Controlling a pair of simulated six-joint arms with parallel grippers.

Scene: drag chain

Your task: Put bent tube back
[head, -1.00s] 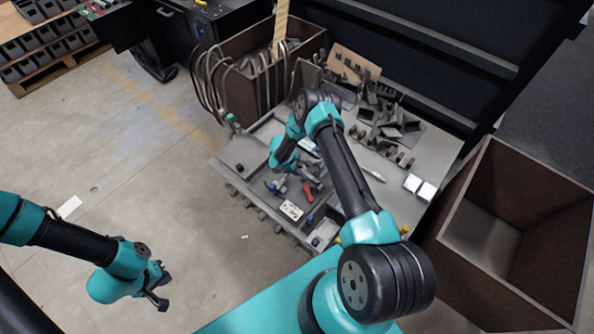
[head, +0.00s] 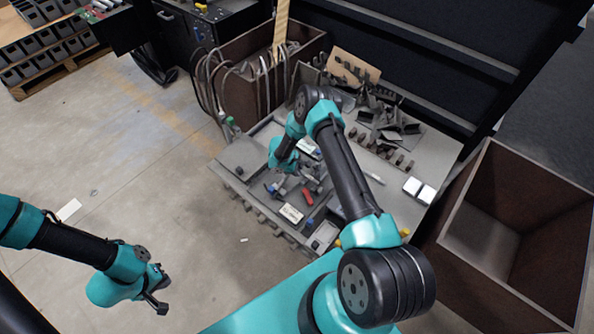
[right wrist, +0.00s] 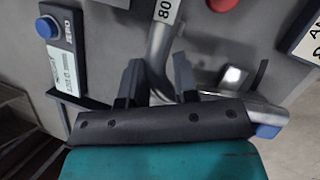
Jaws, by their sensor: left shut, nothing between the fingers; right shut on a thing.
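The bent tube (right wrist: 160,48) is a grey metal pipe with a curve, seen in the right wrist view. It runs between the two fingers of my right gripper (right wrist: 157,85), which is shut on it. The gripper body hides the tube's lower part. A metal length with a blue end (right wrist: 268,131) shows at the right of the gripper; I cannot tell if it is the same tube. In the head view my right gripper (head: 279,184) is low over the bench top, its fingers hard to make out. My left gripper (head: 160,303) is shut and empty over the floor.
The grey bench (head: 240,158) holds a red part (head: 307,197), a white label plate (head: 291,213), metal brackets (head: 385,115) and white blocks (head: 419,190). A brown bin (head: 225,50) with hoses stands behind; an open brown bin (head: 460,220) stands at the right.

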